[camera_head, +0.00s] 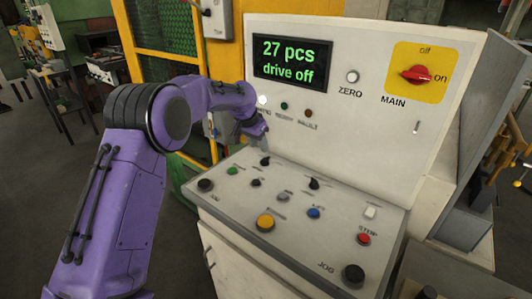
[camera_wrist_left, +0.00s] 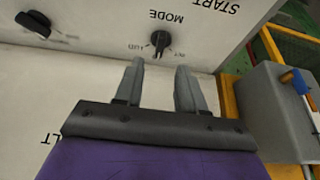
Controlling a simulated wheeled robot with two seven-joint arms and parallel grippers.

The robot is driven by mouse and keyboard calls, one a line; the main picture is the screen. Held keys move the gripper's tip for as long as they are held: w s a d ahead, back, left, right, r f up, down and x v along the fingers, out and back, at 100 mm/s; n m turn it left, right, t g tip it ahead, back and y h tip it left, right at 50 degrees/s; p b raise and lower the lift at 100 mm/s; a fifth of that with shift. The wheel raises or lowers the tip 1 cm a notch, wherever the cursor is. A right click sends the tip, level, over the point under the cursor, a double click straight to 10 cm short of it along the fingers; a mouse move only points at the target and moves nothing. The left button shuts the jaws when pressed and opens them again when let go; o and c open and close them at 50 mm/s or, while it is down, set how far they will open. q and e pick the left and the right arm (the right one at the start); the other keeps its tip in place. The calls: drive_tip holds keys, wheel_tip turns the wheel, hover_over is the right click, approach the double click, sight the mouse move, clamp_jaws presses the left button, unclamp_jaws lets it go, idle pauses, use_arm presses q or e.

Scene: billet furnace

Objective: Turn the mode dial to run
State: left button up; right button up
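The mode dial (camera_wrist_left: 160,41) is a small black knob on the light panel, under an upside-down "MODE" label in the left wrist view. Its bar stands roughly upright there, between two small labels too blurred to read surely. In the head view the dial (camera_head: 265,160) sits near the back left of the sloping desk. My left gripper (camera_wrist_left: 158,66) is open, its two fingers apart with nothing between them. The dial lies just beyond the gap between the fingertips. In the head view the left gripper (camera_head: 260,128) hangs above and behind the dial, apart from it. My right gripper is out of view.
The control desk (camera_head: 330,215) carries several buttons and a second black knob (camera_head: 314,183). A display (camera_head: 292,63) reads "27 pcs drive off". A red main switch (camera_head: 417,75) is at the upper right. A yellow mesh fence (camera_head: 160,30) stands behind my left arm.

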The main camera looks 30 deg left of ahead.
sight(264, 158)
use_arm(q)
drive_tip(key=p+x, duration=0.1)
drive_tip(key=x, duration=0.6)
drive_tip(key=shift+w+f, duration=0.25)
drive_tip(key=shift+f, duration=0.05)
drive_tip(key=shift+s+r, duration=0.15)
drive_tip(key=shift+s, duration=0.1)
clamp_jaws()
